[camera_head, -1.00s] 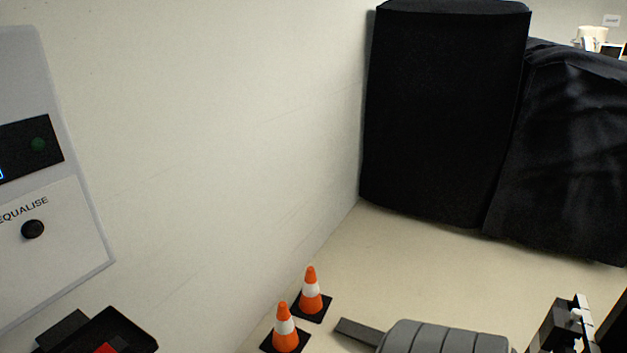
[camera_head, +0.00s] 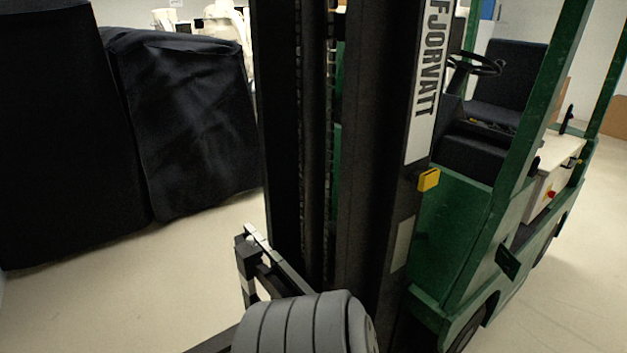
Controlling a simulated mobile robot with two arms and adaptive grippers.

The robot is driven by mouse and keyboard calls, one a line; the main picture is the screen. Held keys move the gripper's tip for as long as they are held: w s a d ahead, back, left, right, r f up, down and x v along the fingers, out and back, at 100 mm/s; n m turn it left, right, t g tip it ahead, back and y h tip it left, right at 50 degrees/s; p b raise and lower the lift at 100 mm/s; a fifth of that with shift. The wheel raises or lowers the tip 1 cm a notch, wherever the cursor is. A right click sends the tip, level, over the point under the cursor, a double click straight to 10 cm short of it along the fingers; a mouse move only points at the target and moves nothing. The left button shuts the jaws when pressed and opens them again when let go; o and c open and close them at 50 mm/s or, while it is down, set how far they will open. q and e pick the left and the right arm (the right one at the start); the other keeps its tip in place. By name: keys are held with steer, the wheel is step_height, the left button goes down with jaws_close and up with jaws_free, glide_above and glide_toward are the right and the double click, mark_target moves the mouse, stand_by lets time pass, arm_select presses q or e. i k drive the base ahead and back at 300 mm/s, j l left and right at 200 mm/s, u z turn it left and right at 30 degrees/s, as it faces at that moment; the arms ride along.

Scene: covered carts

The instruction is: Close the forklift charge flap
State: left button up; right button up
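The green forklift (camera_head: 478,218) stands at the centre and right, with its dark mast (camera_head: 367,190) nearest me and the FJORVATT label on it. A small dark green plate (camera_head: 508,262) shows low on its side; I cannot tell whether this is the charge flap. I cannot make out the charge flap for certain. Neither of my grippers is in view.
A grey ribbed rounded thing (camera_head: 303,326) is at the bottom centre, before the mast. Black covered carts (camera_head: 185,125) stand on the left. Pale floor (camera_head: 180,270) is open between carts and mast, and along the forklift's right side (camera_head: 570,290).

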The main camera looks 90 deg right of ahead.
mark_target(506, 260)
steer(key=z, duration=3.9)
